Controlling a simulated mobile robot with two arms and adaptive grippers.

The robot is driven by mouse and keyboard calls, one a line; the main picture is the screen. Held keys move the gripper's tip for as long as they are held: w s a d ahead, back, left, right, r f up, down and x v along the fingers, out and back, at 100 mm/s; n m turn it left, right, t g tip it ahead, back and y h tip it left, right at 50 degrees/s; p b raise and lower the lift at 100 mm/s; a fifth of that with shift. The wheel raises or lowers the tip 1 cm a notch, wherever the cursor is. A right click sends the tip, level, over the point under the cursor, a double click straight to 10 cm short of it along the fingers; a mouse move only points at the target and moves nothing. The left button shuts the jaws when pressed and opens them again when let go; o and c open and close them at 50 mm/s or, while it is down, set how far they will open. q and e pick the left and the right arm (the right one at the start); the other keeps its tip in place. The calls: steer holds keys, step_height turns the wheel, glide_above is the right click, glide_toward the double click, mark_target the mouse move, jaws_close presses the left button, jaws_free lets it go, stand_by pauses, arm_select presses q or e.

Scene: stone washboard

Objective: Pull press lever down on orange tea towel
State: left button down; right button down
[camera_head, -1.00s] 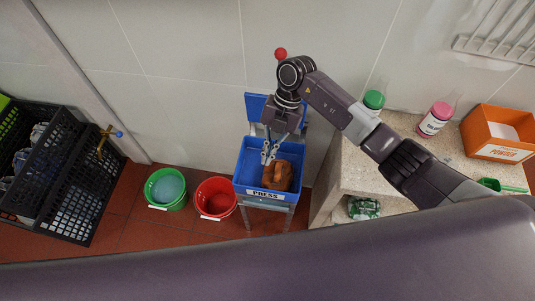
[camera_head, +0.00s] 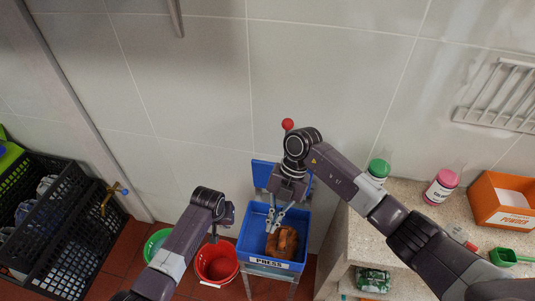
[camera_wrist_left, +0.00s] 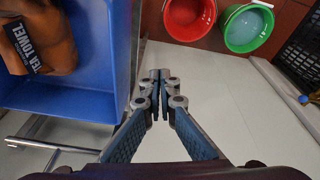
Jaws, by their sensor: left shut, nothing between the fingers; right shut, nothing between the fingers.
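The orange tea towel (camera_head: 282,241) lies bunched in the blue press tub (camera_head: 250,245), which has a PRESS label on its front. In the left wrist view the towel (camera_wrist_left: 42,38) shows its dark TEA TOWEL label. A red ball (camera_head: 288,124), likely the press lever's knob, stands above the press at the wall; what is below it is hidden behind my right arm. My right gripper (camera_head: 274,222) is shut over the tub, its fingertips just beside the towel. My left gripper (camera_head: 214,238) is shut and empty, left of the tub. Its closed fingers (camera_wrist_left: 158,78) are beside the tub's wall.
A red bucket (camera_head: 217,265) and a green bucket (camera_head: 157,243) stand left of the press. Black crates (camera_head: 60,240) are at the far left. A stone counter (camera_head: 400,250) at right holds bottles, an orange powder box (camera_head: 503,202) and a green scoop (camera_head: 503,257).

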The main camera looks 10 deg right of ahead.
arm_select(q)
steer(key=w+d+r+t, duration=0.1)
steer(key=w+d+r, duration=0.15)
steer(key=r, duration=0.75)
steer(key=w+d+r+y, duration=0.1)
steer(key=w+d+r, duration=0.15)
steer(key=r, duration=0.75)
steer(key=w+d+r+t, duration=0.1)
steer(key=w+d+r, duration=0.15)
steer(key=r, duration=0.75)
steer(key=s+d+r+m+h, duration=0.1)
steer(key=d+r+m+h, duration=0.15)
steer(key=d+r, duration=0.45)
steer(key=shift+y, duration=0.45)
steer(key=f, duration=1)
steer(key=shift+s+d+f, duration=0.1)
steer(key=shift+s+d, duration=0.1)
